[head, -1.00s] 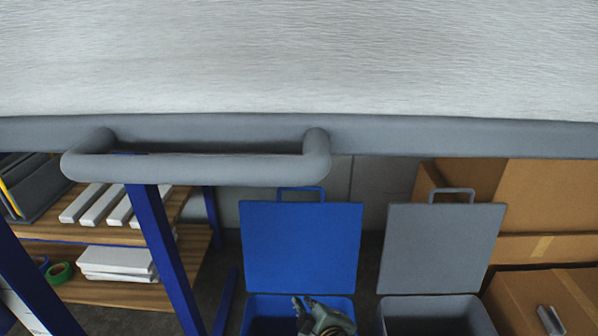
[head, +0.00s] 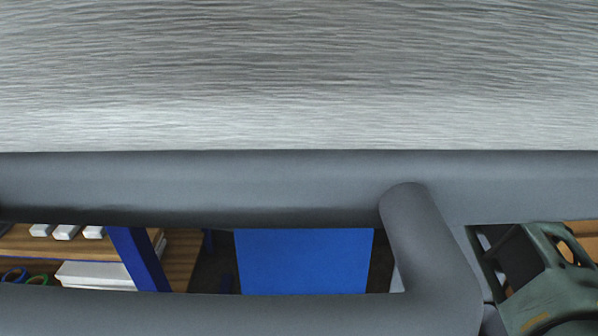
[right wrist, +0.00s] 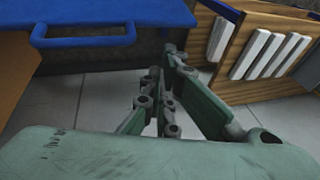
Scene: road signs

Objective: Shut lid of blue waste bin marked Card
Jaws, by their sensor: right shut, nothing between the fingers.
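The blue bin's lid (head: 303,262) stands upright as a flat blue panel in the head view, seen through the gap behind a thick grey handle. Its top edge and the bin body below are hidden, and no Card marking can be read. In the right wrist view, a blue edge with a loop handle (right wrist: 85,32) at top left looks like a lid; I cannot tell for sure which. My right gripper (right wrist: 163,88) is shut and empty, apart from that handle. A green part of my right arm shows at the head view's lower right. My left gripper is not in view.
A brushed grey surface (head: 300,75) with a thick handle (head: 240,315) fills the front of the head view and blocks much of the scene. Wooden shelves (head: 185,258) with white pieces stand at left. Pale floor (right wrist: 75,95) is visible in the right wrist view.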

